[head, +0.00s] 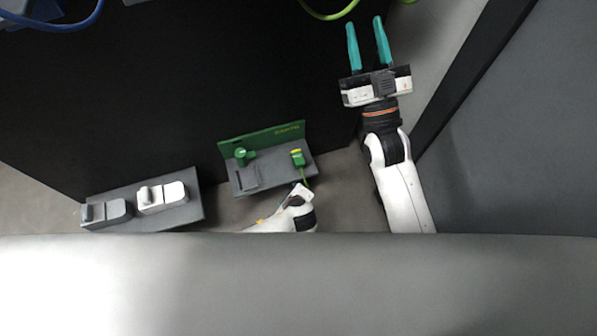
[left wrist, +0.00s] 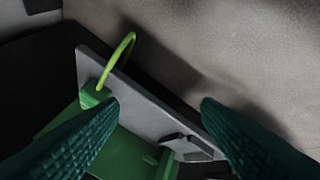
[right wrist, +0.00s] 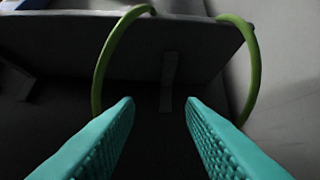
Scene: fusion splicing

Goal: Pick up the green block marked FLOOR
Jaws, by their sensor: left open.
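In the left wrist view a green block (left wrist: 94,97) with a looped light-green cable (left wrist: 122,62) sits at the grey tray's edge. My left gripper (left wrist: 160,102) is open and empty above this tray, the block close by its left finger.
A green backboard (head: 262,138) with small yellow lettering stands behind the tray. A green knob (head: 243,156) and a grey block (head: 245,178) share the tray. A second grey tray (head: 192,212) at left holds white and grey pieces. A green cable (right wrist: 104,62) loops ahead of my right gripper.

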